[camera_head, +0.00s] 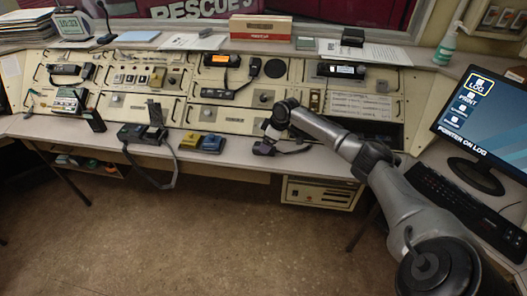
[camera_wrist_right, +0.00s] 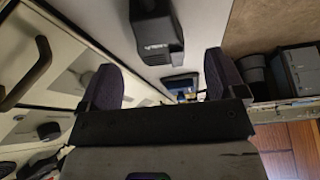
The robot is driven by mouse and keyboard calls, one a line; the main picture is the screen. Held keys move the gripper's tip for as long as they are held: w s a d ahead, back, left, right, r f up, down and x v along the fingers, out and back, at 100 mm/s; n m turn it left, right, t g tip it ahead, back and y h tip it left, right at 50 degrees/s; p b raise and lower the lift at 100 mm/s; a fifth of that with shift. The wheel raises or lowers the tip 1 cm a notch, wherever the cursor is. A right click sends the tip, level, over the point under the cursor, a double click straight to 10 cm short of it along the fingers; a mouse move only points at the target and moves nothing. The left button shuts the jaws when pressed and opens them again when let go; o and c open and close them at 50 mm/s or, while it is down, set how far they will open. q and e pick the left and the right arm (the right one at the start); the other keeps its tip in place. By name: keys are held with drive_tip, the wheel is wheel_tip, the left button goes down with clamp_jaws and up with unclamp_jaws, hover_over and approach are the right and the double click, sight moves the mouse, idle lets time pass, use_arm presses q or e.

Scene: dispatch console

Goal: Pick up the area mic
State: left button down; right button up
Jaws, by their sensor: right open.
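My right gripper (camera_head: 264,147) is low over the front part of the desk, just right of a blue box (camera_head: 212,143). In the right wrist view its two dark fingers (camera_wrist_right: 160,85) stand wide apart with nothing held between them. A black object with a small pale label (camera_wrist_right: 155,28) shows beyond the fingers, apart from them; I cannot tell whether it is the area mic. A thin dark gooseneck microphone (camera_head: 105,22) stands at the back left, far from the gripper. A dark handheld mic (camera_head: 254,67) hangs on the console panel. My left gripper is not in view.
A yellow box (camera_head: 190,140) sits beside the blue one. A dark device (camera_head: 131,132) is left of them, with a strap (camera_head: 166,180) hanging over the desk edge. A monitor (camera_head: 485,118) and keyboard (camera_head: 465,205) are at right. The floor in front is clear.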

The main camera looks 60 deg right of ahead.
drive_tip(key=b+x, duration=0.1)
drive_tip(key=x, duration=0.3)
drive_tip(key=shift+w, duration=0.15)
drive_tip(key=shift+c, duration=0.3)
drive_tip(key=c, duration=1)
drive_tip(key=shift+r, duration=0.1)
drive_tip(key=shift+c, duration=0.2)
